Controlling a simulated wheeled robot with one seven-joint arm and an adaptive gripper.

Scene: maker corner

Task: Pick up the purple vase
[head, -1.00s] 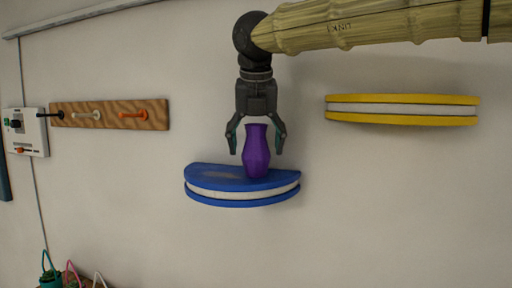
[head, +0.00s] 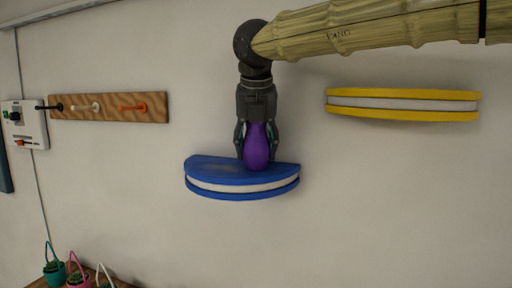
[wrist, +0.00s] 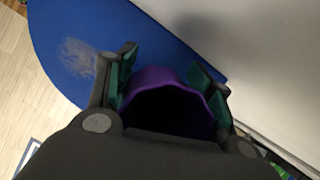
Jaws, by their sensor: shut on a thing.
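The purple vase (head: 257,147) stands upright on the blue half-round wall shelf (head: 212,170), toward the shelf's right half. My gripper (head: 257,150) points straight down over it and is shut on the vase's upper part, one finger on each side. In the wrist view the vase's open dark mouth (wrist: 165,75) sits between the green-padded fingers (wrist: 160,80). The vase's base appears to rest on the shelf top. Its neck is mostly hidden by my gripper in the head view.
A yellow wall shelf (head: 402,114) is at the right, empty. A wooden peg board (head: 109,113) and a white switch panel (head: 25,124) hang at the left. Small potted plants (head: 56,272) stand low at bottom left. The wall between the shelves is clear.

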